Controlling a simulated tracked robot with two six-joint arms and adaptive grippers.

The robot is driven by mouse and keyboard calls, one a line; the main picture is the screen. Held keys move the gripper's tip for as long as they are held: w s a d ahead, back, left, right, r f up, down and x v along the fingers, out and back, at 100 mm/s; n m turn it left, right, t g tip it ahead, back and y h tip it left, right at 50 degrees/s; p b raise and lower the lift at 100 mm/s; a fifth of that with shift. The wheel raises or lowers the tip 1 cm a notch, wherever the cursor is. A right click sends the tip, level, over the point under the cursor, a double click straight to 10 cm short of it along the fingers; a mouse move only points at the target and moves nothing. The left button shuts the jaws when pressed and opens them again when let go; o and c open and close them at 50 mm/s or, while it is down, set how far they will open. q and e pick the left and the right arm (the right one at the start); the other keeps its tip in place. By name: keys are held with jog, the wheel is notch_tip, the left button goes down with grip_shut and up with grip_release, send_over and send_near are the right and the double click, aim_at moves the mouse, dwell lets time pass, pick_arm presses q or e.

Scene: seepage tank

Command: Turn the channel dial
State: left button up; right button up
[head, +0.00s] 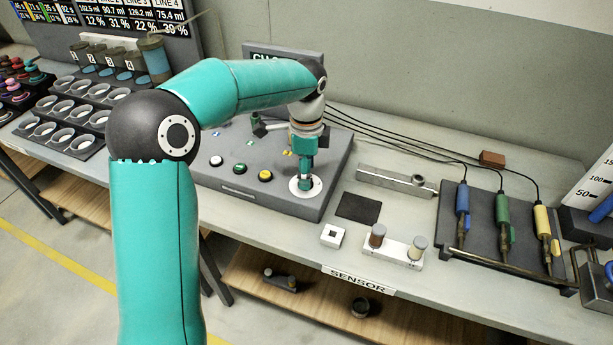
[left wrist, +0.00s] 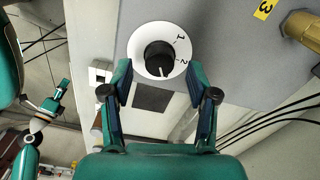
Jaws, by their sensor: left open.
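The channel dial shows in the left wrist view as a round black knob (left wrist: 160,58) on a white disc marked 1 and 2. A pale line on the knob points down in that view, near the 2. In the head view the white disc (head: 306,190) lies on the grey sloping panel, with the knob hidden by my gripper. My left gripper (head: 305,182) points down over the dial. In the left wrist view its open fingers (left wrist: 160,78) stand either side of the knob; I cannot tell whether they touch it. My right gripper (left wrist: 52,103) shows small at the left; its jaws are unclear.
Buttons (head: 240,168) sit left of the dial on the panel (head: 240,186). A dark mat (head: 358,208), a white block (head: 332,235) and a holder with two capped cylinders (head: 393,249) lie to the right. Cabled blue, green and yellow tools rest on a rack (head: 480,235).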

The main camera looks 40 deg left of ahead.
pick_arm(q)
jog(key=shift+f, duration=1.05)
grip_shut()
